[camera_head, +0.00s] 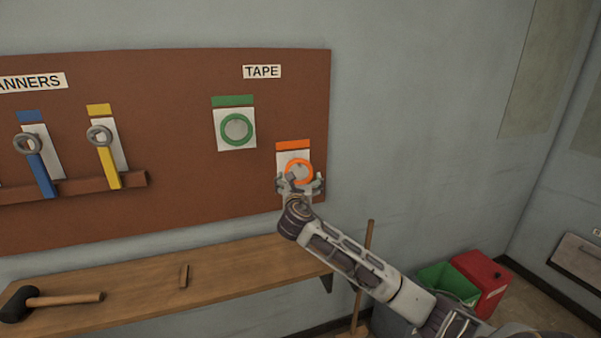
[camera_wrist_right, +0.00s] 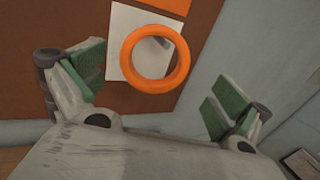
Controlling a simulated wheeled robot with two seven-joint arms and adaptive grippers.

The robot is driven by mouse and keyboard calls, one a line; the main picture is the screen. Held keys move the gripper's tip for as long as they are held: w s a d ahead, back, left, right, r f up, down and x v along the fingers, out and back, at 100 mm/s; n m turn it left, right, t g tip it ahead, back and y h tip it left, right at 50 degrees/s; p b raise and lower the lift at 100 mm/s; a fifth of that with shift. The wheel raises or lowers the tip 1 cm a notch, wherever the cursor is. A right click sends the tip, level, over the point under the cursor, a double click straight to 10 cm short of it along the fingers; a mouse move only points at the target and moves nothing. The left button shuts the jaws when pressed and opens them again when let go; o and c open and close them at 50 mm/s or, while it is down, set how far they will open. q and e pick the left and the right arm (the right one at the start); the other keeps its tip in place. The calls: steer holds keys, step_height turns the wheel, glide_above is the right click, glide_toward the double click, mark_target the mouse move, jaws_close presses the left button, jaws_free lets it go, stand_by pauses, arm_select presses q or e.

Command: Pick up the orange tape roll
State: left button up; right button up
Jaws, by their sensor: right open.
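The orange tape roll (camera_head: 300,169) hangs on the brown board under an orange label, at the board's right end. In the right wrist view the orange tape roll (camera_wrist_right: 155,59) shows as a full ring in front of a white card. My right gripper (camera_head: 299,181) is at the lower part of the roll in the head view. In the right wrist view my right gripper (camera_wrist_right: 157,92) is open, its green pads spread to the left and right of the ring and apart from it. My left gripper is not in view.
A green tape roll (camera_head: 237,129) hangs up and left on the brown board (camera_head: 180,130). Blue and yellow spanners hang further left. A wooden shelf (camera_head: 230,272) below carries a hammer (camera_head: 50,301). A green bin (camera_head: 447,283) and a red container (camera_head: 483,281) stand at lower right.

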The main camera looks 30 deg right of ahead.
mark_target(301, 181)
steer(key=shift+x, duration=1.45)
steer(key=shift+w, duration=0.1)
steer(key=shift+p+x, duration=0.7)
steer(key=shift+x, duration=1.8)
steer(key=shift+d, duration=0.1)
steer(key=shift+r, duration=0.1)
steer(key=c, duration=0.9)
steer(key=shift+o, duration=0.2)
steer(key=shift+r, duration=0.1)
